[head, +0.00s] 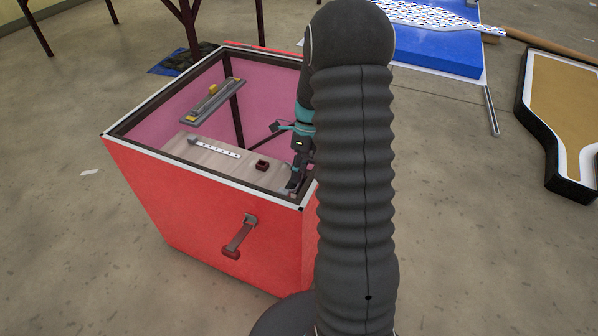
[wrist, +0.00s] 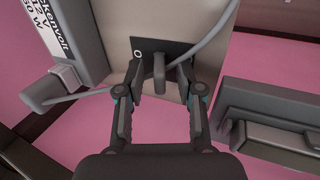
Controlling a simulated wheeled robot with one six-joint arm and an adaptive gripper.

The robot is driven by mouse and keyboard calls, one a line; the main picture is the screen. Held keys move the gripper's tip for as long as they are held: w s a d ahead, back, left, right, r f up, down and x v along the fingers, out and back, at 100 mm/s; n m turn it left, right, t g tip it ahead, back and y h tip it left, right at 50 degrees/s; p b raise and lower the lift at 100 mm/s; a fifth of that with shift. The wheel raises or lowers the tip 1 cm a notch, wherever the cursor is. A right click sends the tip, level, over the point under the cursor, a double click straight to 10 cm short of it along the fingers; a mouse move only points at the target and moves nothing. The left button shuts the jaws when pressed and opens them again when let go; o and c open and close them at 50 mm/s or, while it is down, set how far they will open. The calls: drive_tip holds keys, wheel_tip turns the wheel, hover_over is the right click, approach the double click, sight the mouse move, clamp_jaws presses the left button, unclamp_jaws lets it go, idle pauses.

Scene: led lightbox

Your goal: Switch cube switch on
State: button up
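In the wrist view a switch shows as a grey lever (wrist: 159,68) on a dark square plate (wrist: 145,44) with a white ring mark. The plate is on a beige panel (wrist: 206,18). My gripper (wrist: 161,78) is open, with one finger on each side of the lever. Small gaps seem to show between fingers and lever; I cannot tell whether either touches. In the head view my gripper (head: 293,184) is inside the red box (head: 205,205), near its right side. My arm hides part of that side, and the switch is not clear there.
A grey cable (wrist: 208,45) runs beside the plate. A labelled grey device (wrist: 72,40) is at left and a grey bar-shaped part (wrist: 265,105) at right. In the box are a dark red block (head: 262,165) and a white strip (head: 217,149). The box has a front handle (head: 240,236).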

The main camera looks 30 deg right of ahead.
clamp_jaws()
drive_tip(key=shift+s+a+t+h+b, duration=0.2)
drive_tip(key=shift+a+t+h+b, duration=0.1)
drive_tip(key=shift+t+h+b, duration=0.4)
drive_tip(key=h+b, duration=0.1)
drive_tip(key=t+h+b, duration=0.1)
drive_tip(key=shift+s+a+f+t+b, duration=0.1)
drive_tip(key=shift+s+a+t+b, duration=0.1)
drive_tip(key=shift+a+t+b, duration=0.1)
drive_tip(key=b, duration=0.2)
drive_tip(key=t+h+b, duration=0.1)
drive_tip(key=b, duration=0.1)
drive_tip(key=h+b, duration=0.1)
drive_tip(key=b, duration=0.1)
drive_tip(key=shift+s+a+f+t, duration=0.15)
drive_tip(key=shift+s+a+t, duration=0.15)
drive_tip(key=shift+t, duration=0.1)
drive_tip(key=h+b, duration=0.1)
drive_tip(key=b, duration=0.2)
drive_tip(key=shift+a+t, duration=0.1)
drive_tip(key=shift+t, duration=0.2)
drive_tip(key=shift+s+r+h+b, duration=0.1)
drive_tip(key=shift+r+h+b, duration=0.15)
drive_tip(key=shift+h+b, duration=0.1)
